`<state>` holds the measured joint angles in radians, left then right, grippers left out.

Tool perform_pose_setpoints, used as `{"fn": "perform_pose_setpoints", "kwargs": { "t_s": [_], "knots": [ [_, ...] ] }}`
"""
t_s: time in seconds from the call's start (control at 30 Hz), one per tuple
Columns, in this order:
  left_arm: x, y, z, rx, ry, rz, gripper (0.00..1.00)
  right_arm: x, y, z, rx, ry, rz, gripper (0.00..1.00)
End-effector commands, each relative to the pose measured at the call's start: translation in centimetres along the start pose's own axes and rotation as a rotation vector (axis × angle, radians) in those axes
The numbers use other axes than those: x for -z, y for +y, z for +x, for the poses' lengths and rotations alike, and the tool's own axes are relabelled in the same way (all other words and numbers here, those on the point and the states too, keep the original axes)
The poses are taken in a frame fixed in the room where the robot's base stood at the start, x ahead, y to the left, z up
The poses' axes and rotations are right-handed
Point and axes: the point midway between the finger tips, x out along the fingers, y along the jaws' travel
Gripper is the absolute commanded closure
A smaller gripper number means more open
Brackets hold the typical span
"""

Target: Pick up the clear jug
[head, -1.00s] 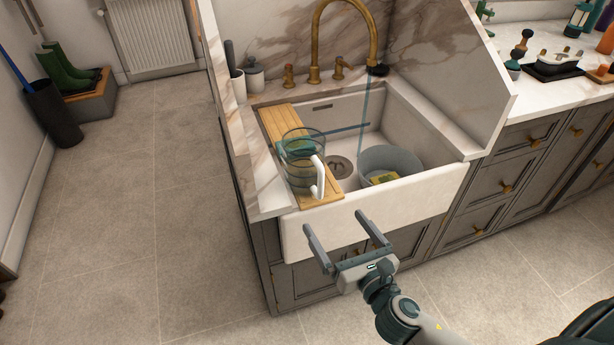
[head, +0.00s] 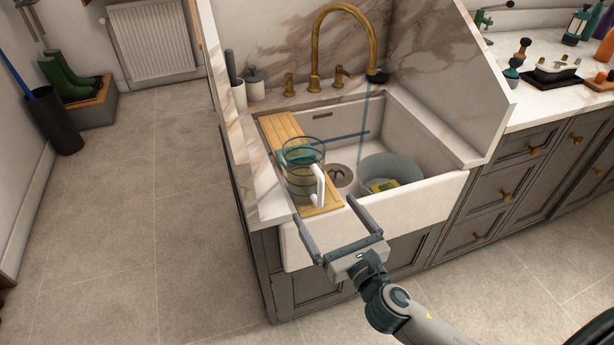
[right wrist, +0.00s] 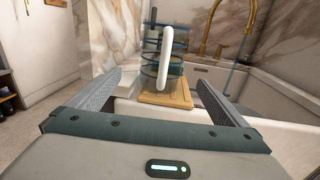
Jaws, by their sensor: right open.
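The clear jug (head: 301,176) stands upright on the wooden board (head: 283,131) at the left side of the sink. Its white handle (head: 319,186) faces the front right, toward my right gripper. My right gripper (head: 324,212) is open and empty just in front of the sink's front wall, its fingers pointing at the jug. In the right wrist view the jug (right wrist: 160,65) shows between and beyond the two open fingers (right wrist: 163,88), with its handle (right wrist: 165,58) nearest. The fingers do not touch it. My left gripper is not in view.
The white sink (head: 417,205) holds a grey basin (head: 391,172) with a yellow item inside. A brass faucet (head: 318,55) rises behind, with a thin stream below its spout. A marble splash wall (head: 455,70) stands at right.

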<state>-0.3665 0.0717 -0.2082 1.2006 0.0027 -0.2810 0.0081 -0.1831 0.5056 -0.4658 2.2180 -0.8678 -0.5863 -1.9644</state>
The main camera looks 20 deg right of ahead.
Motion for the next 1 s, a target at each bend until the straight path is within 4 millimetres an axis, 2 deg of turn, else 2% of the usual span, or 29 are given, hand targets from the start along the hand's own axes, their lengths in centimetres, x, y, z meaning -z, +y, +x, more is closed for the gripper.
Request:
{"fn": "perform_pose_setpoints", "kwargs": {
  "t_s": [0.2, 0.4, 0.53, 1.0],
  "knots": [
    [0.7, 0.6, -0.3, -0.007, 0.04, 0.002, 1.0, -0.2, -0.1, 4.1, 0.002, -0.001, 0.0, 0.02],
    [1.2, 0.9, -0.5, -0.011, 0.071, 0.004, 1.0, -0.2, 0.0, 7.0, 0.001, -0.001, 0.002, 0.02],
    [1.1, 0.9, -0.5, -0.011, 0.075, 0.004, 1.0, -0.1, -0.1, 7.7, 0.001, 0.0, 0.001, 0.02],
    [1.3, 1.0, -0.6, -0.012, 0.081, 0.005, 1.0, -0.2, -0.1, 8.4, 0.001, 0.0, 0.001, 0.02]
  ]
}}
